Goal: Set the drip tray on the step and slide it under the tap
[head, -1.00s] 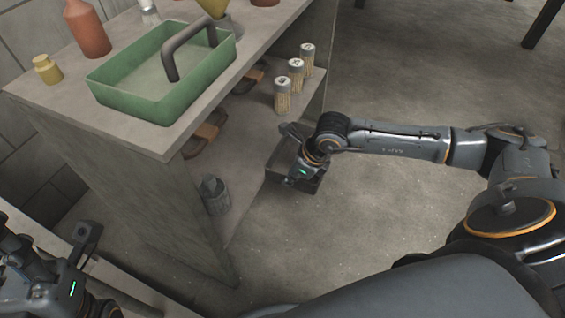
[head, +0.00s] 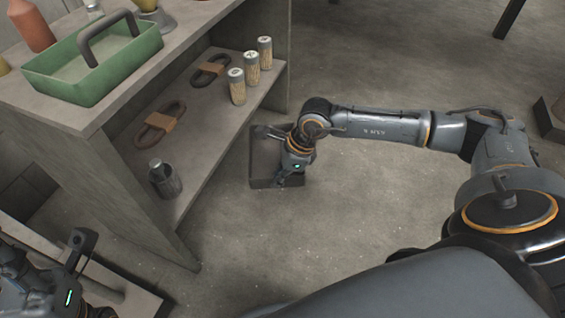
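A dark, open box-shaped tray, which looks like the drip tray (head: 262,158), hangs at my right gripper (head: 288,178), to the right of the shelf unit. The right gripper is at the tray's right side and appears shut on its wall; the fingertips are small and partly hidden. How high the tray is above the floor I cannot tell. My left gripper (head: 80,250) is at the lower left, away from the tray, and its fingers are not clear. I see no tap, and cannot make out which surface is the step.
The shelf unit (head: 110,185) holds a green caddy (head: 60,85) on top. Its lower shelf carries several tins (head: 237,88), rope bundles (head: 160,122) and a dark bottle (head: 163,180). A pale ledge (head: 130,295) is at lower left.

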